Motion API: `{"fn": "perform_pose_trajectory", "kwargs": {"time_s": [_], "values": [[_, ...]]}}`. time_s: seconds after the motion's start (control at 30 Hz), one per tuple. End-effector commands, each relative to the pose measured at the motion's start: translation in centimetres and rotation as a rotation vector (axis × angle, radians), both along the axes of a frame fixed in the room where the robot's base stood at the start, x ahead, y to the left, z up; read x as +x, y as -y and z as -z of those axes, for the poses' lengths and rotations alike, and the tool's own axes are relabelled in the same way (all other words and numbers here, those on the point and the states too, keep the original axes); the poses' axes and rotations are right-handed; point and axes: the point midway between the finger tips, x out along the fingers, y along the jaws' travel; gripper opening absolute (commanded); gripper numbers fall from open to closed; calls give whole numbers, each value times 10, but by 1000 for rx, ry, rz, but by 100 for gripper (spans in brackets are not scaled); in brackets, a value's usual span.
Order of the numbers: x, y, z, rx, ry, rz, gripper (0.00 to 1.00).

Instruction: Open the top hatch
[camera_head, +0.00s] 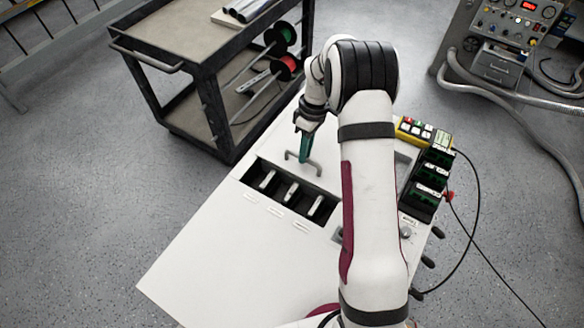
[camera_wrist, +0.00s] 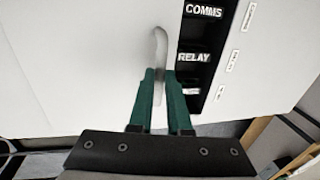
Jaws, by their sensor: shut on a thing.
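The top hatch's grey bar handle (camera_head: 316,168) stands on the white top panel (camera_head: 250,255) of the unit, just behind a dark recess. In the wrist view the handle (camera_wrist: 160,45) runs up from between the green fingers. My gripper (camera_head: 303,152) points down at the handle; in the wrist view my gripper (camera_wrist: 159,75) is shut on it. The hatch's outline is hard to make out, and the panel around the handle looks flat. My arm covers part of the panel's right side.
The dark recess (camera_head: 262,176) holds several modules; labels COMMS (camera_wrist: 204,11) and RELAY (camera_wrist: 194,57) show beside the fingers. Green-and-black blocks (camera_head: 433,170) and a yellow button box (camera_head: 414,129) line the right edge, with loose black cables. A dark cart (camera_head: 205,95) stands close behind.

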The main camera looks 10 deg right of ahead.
Motion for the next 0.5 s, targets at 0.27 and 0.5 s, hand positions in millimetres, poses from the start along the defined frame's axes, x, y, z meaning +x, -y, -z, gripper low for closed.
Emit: {"fn": "perform_pose_trajectory", "kwargs": {"time_s": [0.27,0.5], "values": [[35,36,1,-2,1,1,0],[45,45,0,-1,0,-1,0]]}}
